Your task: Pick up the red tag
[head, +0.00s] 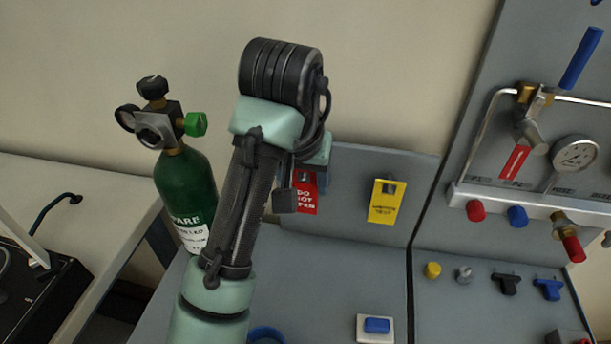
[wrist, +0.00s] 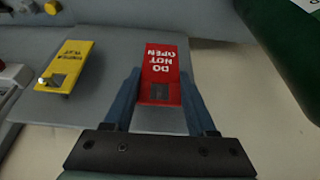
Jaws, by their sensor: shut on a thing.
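The red tag (head: 305,196), printed "DO NOT OPEN", is partly hidden behind my arm in the head view, in front of the grey back panel. In the wrist view the red tag (wrist: 161,72) lies between the two blue fingers of my gripper (wrist: 161,92). The fingers are shut on its sides. My gripper is mostly hidden by my arm in the head view. Whether the tag still touches its hook or the panel cannot be told.
A yellow tag (head: 385,201) hangs on the panel (head: 345,170) to the right. A green gas cylinder (head: 185,185) with a valve stands to the left. A gauge (head: 575,153) and pipes are on the right board. A blue button (head: 377,325) sits low in front.

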